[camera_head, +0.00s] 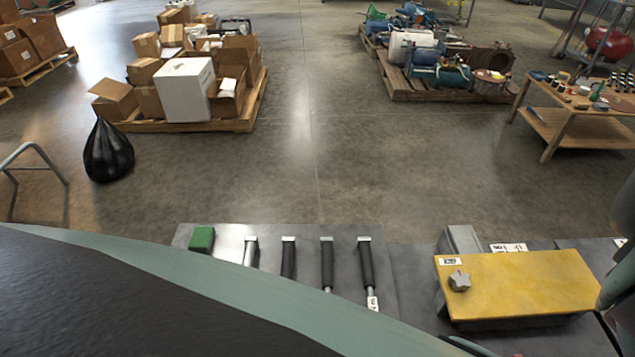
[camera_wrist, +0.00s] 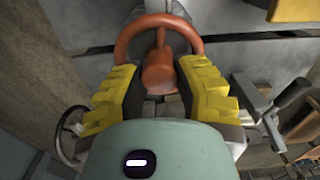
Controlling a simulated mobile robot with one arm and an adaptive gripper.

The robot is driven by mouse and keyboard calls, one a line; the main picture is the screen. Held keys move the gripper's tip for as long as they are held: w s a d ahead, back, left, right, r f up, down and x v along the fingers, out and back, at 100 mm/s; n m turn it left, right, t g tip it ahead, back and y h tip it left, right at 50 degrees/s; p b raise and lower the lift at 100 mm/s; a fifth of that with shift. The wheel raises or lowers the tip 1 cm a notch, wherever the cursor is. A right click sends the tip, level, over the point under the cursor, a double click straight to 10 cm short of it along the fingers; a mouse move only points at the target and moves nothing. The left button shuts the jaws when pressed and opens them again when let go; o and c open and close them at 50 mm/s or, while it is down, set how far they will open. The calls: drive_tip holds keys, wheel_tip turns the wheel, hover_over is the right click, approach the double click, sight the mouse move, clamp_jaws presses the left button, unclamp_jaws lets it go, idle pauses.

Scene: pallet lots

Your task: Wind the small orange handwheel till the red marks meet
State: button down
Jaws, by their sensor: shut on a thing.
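The orange handwheel (camera_wrist: 187,31) is at the top middle of the wrist view, with its rim and thick hub showing. My gripper (camera_wrist: 161,78), with yellow ribbed pads on its fingers, is shut on the handwheel, one finger on each side of the hub. The lower part of the wheel is hidden between the fingers and behind my gripper's body. I cannot make out any red marks in either view. In the head view the wheel and my gripper cannot be clearly seen.
In the head view a yellow-lidded box (camera_head: 530,285) and a row of black-handled levers (camera_head: 327,262) line the near bench. Open floor lies beyond.

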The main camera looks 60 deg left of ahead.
drive_tip(key=n+b, duration=0.1)
drive_tip(key=n, duration=0.3)
drive_tip(key=shift+f+n, duration=0.1)
drive_tip(key=shift+n, duration=0.2)
drive_tip(key=n+b, duration=0.1)
drive_tip(key=n, duration=0.3)
drive_tip(key=shift+a+n, duration=0.15)
drive_tip(key=shift+n, duration=0.15)
drive_tip(key=n+b, duration=0.1)
drive_tip(key=n, duration=0.2)
drive_tip(key=shift+n, duration=0.3)
drive_tip(key=n+b, duration=0.1)
drive_tip(key=n, duration=0.3)
drive_tip(key=shift+a+n, duration=0.1)
drive_tip(key=shift+n, duration=0.2)
drive_tip(key=n+b, duration=0.1)
drive_tip(key=n, duration=0.2)
drive_tip(key=shift+s+n, duration=0.1)
drive_tip(key=shift+n, duration=0.2)
drive_tip(key=n+b, duration=0.1)
drive_tip(key=n, duration=0.2)
drive_tip(key=shift+a+n, duration=0.1)
drive_tip(key=shift+n, duration=0.3)
drive_tip(key=n, duration=0.3)
drive_tip(key=shift+s+b, duration=0.15)
drive_tip(key=shift+b, duration=0.25)
drive_tip(key=shift+n+b, duration=0.4)
drive_tip(key=shift+n, duration=1.5)
